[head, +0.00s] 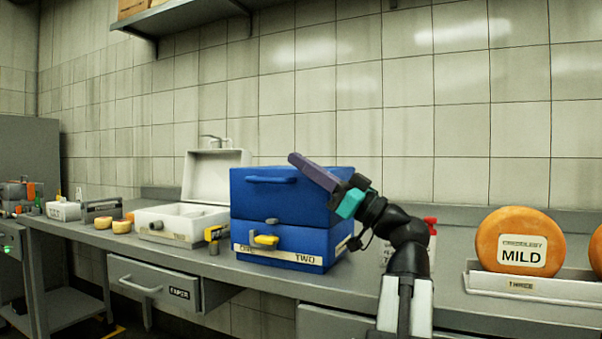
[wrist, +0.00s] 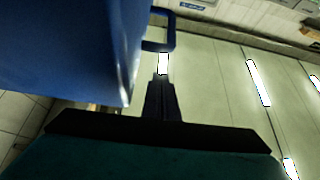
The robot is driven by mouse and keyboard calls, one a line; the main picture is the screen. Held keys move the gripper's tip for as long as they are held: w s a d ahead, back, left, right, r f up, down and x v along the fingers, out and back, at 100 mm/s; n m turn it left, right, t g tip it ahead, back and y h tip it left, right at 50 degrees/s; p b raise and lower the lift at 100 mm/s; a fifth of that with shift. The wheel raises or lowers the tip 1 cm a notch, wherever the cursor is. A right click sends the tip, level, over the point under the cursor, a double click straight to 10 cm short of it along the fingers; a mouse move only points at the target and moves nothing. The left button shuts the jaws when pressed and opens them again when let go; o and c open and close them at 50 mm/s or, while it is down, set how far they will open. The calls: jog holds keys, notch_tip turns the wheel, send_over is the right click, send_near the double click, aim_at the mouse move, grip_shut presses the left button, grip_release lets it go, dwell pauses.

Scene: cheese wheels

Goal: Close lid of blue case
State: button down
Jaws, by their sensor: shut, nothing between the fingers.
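The blue case (head: 312,240) stands on the counter, with a yellow latch (head: 265,240) and a label reading TWO on its lower front. Its blue lid (head: 250,205) shows a face with a blue handle (head: 270,180) above the body. I cannot tell how wide any gap between lid and body is. My gripper (head: 296,160) is shut and empty, its purple fingers pointing up and left across the lid's upper right corner. In the wrist view the lid (wrist: 70,50) fills the upper left, and its handle (wrist: 172,30) is just beyond my gripper (wrist: 162,80). Contact is unclear.
An open white case (head: 160,227) stands left of the blue one. Small cheeses (head: 121,226) lie farther left. At right, a large cheese wheel marked MILD (head: 518,242) stands in a white tray (head: 548,289). A shelf (head: 200,14) hangs on the tiled wall.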

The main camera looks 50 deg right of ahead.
jog(key=p+v, duration=0.3)
jog(key=v, duration=0.7)
jog(key=shift+r, duration=0.3)
jog(key=shift+s, duration=0.1)
